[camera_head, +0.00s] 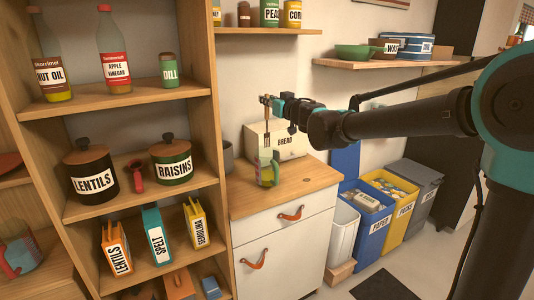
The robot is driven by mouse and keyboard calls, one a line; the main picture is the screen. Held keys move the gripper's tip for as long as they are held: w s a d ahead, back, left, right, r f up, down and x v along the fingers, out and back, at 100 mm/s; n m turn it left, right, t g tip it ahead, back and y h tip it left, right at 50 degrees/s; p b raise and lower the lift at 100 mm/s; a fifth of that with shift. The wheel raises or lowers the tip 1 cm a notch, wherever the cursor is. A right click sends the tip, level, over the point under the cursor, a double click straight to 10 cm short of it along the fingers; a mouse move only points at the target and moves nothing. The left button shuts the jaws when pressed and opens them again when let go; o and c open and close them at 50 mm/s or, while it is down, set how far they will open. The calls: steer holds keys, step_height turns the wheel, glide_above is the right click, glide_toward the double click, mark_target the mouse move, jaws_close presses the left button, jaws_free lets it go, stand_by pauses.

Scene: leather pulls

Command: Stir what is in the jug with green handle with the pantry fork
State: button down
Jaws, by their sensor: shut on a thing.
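The jug with the green handle (265,178) stands upright on the wooden top of a low cabinet. It is clear-looking, with something yellowish low inside. My gripper (268,101) is above the jug, shut on the pantry fork (267,138). The fork hangs upright with its dark tines pointing down over the jug's mouth. At this size I cannot tell whether the tine tips are just above the rim or slightly inside it.
A bread box (290,143) stands behind the jug, and a grey cup (226,156) is to its left. A tall shelf (220,185) with jars and packets rises close on the left. The cabinet top (305,175) is clear to the right. Bins (376,228) stand on the floor further right.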

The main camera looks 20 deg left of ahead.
steer(key=shift+r, duration=2.3)
